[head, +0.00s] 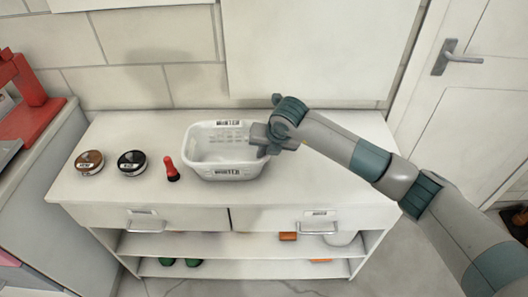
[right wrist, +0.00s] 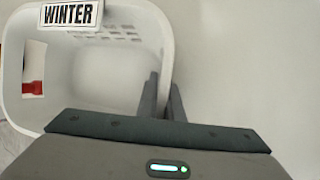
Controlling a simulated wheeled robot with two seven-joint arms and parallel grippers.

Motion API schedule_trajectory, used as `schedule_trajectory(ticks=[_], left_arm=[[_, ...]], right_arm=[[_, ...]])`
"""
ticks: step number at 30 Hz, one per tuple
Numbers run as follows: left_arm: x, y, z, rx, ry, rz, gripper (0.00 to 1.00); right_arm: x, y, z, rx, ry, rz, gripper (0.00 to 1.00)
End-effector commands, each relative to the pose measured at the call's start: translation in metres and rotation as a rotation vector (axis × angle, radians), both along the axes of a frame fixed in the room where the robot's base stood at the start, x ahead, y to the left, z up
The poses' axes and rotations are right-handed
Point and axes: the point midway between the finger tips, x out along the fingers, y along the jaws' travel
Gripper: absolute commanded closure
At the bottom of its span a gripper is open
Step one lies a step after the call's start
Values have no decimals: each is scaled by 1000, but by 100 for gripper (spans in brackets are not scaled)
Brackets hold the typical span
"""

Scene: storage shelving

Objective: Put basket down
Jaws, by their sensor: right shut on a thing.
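A white basket (head: 222,172) with "WINTER" labels is at the top of the white cabinet (head: 330,160), near its middle. It looks upright and empty. Whether its base touches the cabinet top is hard to tell. My right gripper (head: 262,140) comes in from the right and is shut on the basket's right rim. In the right wrist view the gripper fingers (right wrist: 162,100) pinch the side wall of the basket (right wrist: 100,80). My left gripper is not in view.
Left of the basket stand a red and black bottle (head: 171,170), a black round tin (head: 131,162) and a brown round tin (head: 89,162). The cabinet top to the right is clear. A red object (head: 28,95) sits on the left counter. A door (head: 470,110) is at right.

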Motion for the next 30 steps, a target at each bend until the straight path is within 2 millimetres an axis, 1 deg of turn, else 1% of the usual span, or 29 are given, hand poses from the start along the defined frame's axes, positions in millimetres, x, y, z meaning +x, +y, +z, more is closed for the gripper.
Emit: schedule_trajectory(ticks=[7,9,10,16,25,28,30], left_arm=[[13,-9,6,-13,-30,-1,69],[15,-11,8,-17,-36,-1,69],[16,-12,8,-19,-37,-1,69],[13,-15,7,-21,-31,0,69],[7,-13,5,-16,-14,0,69],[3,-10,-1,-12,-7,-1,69],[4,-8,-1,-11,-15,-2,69]], right_arm=[[0,0,-1,1,-1,0,100],[0,0,-1,0,0,0,79],[0,0,-1,0,0,0,73],[0,0,-1,0,0,0,73],[0,0,2,0,0,0,73],[-3,-3,10,1,-2,1,73],[-7,-5,18,1,-3,1,73]])
